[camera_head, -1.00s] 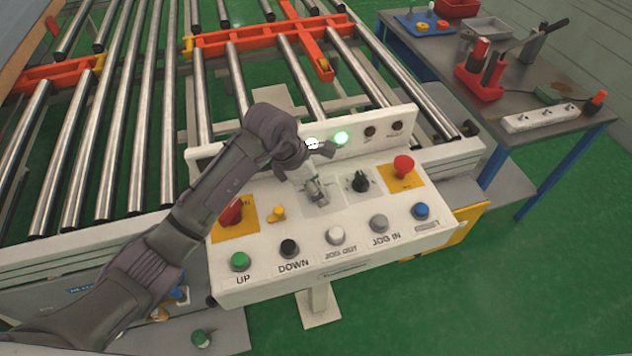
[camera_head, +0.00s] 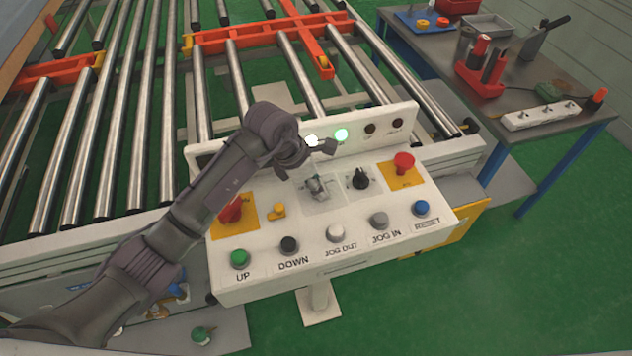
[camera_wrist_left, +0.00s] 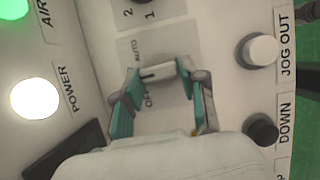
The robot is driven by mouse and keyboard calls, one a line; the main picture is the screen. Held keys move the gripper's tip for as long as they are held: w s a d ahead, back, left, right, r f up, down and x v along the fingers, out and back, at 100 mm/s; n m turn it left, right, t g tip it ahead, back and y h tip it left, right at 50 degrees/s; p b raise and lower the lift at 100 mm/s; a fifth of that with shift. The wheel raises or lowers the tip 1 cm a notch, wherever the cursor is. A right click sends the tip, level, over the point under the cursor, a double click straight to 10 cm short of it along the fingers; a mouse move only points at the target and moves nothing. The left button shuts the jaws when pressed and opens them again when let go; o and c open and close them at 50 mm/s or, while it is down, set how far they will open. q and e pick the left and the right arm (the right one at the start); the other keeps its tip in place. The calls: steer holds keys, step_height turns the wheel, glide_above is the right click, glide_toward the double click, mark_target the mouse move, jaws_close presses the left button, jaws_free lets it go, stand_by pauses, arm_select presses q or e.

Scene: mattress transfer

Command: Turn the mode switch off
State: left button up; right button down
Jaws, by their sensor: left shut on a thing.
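The mode switch (camera_wrist_left: 158,72) is a pale knob with a dark pointer line, on a grey plate marked AUTO, in the left wrist view. My left gripper (camera_wrist_left: 161,86) has its teal-padded fingers on both sides of this knob and is shut on it. In the head view my left gripper (camera_head: 318,187) is over the grey plate on the sloped white control panel (camera_head: 300,270), and it largely hides the switch. My right gripper is not in view.
A black selector (camera_head: 360,179) and a red emergency button (camera_head: 403,162) stand right of the switch. A yellow key switch (camera_head: 276,211) and red knob (camera_head: 231,210) are to its left. Several push buttons line the front; a lit green lamp (camera_head: 341,135) is behind.

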arm_select(q)
steer(key=n+b, duration=0.1)
steer(key=n, duration=0.1)
steer(key=n+t+y+b, duration=0.1)
steer(key=n, duration=0.1)
steer(key=shift+s+d+f+n+t, duration=0.1)
steer(key=shift+s+n+t, duration=0.05)
steer(key=shift+n+t, duration=0.15)
steer(key=n+b, duration=0.1)
steer(key=n, duration=0.1)
steer(key=n+t+y+b, duration=0.1)
steer(key=n, duration=0.1)
steer(key=shift+s+d+n, duration=0.1)
steer(key=shift+d+n, duration=0.1)
steer(key=shift+n, duration=0.1)
steer(key=shift+y, duration=0.3)
steer(key=o, duration=1.1)
steer(key=shift+o, duration=0.2)
steer(key=v, duration=1.2)
